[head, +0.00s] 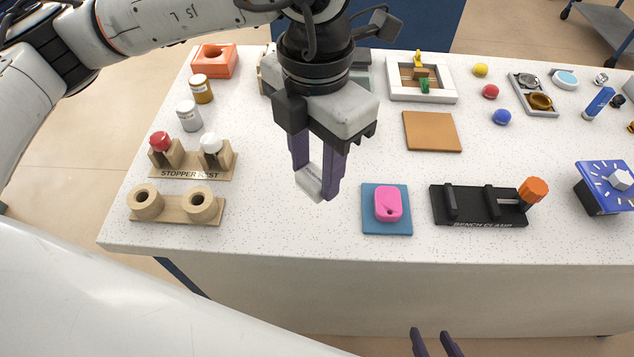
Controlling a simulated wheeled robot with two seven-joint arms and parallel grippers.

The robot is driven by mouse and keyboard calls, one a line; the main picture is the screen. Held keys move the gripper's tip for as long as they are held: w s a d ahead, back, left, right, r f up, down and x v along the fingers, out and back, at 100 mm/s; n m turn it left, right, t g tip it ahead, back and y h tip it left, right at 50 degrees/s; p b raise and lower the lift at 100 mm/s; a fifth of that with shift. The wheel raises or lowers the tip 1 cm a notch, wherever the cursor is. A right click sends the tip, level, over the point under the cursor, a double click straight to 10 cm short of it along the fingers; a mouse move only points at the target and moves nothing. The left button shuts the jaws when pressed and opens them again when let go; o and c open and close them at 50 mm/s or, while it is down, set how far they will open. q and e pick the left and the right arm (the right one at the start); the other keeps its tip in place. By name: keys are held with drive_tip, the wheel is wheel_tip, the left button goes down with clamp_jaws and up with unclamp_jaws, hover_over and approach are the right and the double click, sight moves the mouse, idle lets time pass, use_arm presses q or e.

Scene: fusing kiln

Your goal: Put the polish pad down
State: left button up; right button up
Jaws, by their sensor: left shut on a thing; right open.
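My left gripper (318,184) points down above the front middle of the white bench. It is shut on a pale grey-white block, the polish pad (311,183), held between its purple fingertips and partly hidden by them. The pad looks slightly tilted, and I cannot tell whether it touches the bench. A blue square mat (369,225) lies just right of the gripper, with a pink rounded piece (388,203) on it. My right gripper (436,343) shows only its two fingertips at the bottom edge, open and apart, in front of the bench.
The stopper rest (193,172) and a wooden holder with two rings (175,212) stand left. The black bench clamp (470,209) with an orange knob is right of the mat. A brown square board (432,131) lies behind. Bare bench (290,225) lies in front of the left gripper.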

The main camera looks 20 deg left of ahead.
sight(316, 189)
use_arm(q)
wheel_tip(316, 189, down, 5)
drive_tip(key=shift+r, duration=0.15)
drive_tip(key=shift+f, duration=0.4)
drive_tip(key=o, duration=0.9)
drive_tip(key=shift+r, duration=0.1)
drive_tip(key=shift+o, duration=0.2)
wheel_tip(316, 189, up, 12)
drive_tip(key=shift+w+r, duration=0.1)
drive_tip(key=shift+r, duration=0.05)
